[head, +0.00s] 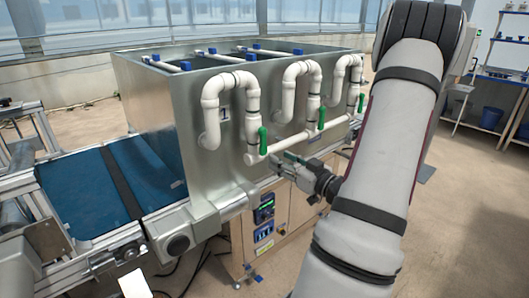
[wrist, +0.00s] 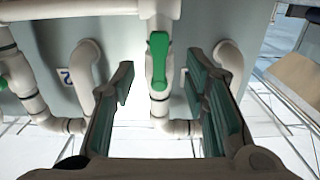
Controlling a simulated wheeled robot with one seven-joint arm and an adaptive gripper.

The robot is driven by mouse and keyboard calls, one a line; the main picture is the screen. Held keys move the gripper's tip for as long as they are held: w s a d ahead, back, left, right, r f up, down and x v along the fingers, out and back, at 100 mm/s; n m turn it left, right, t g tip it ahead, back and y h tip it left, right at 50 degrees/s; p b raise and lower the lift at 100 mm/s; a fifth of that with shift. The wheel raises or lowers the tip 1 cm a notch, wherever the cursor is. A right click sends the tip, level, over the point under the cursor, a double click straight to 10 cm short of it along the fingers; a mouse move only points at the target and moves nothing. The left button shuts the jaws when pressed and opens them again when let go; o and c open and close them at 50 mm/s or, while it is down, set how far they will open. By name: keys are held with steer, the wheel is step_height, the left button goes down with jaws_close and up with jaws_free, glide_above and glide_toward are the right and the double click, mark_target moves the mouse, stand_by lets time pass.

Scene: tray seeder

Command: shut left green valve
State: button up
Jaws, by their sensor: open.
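The left green valve (head: 263,140) is a green lever on the leftmost white pipe, low near the horizontal pipe. The lever stands upright, along its pipe. My gripper (head: 281,164) is just below and to the right of it in the head view. In the wrist view, which looks upside down, the same lever (wrist: 159,60) lies between the two fingers of my gripper (wrist: 160,80). The fingers are open and there is clear space on both sides of the lever. I see no contact. The fingertips are small and partly hard to make out in the head view.
Two more green valves, the middle one (head: 321,118) and the far one (head: 361,102), are to the right. The horizontal white pipe (head: 300,138) runs below the valves. The metal tank (head: 160,110) is behind the pipes. A blue conveyor (head: 85,195) extends left.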

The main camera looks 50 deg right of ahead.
mark_target(265, 149)
steer(key=x, duration=0.7)
steer(key=shift+w+d, duration=0.15)
steer(key=shift+w, duration=0.25)
jaws_close()
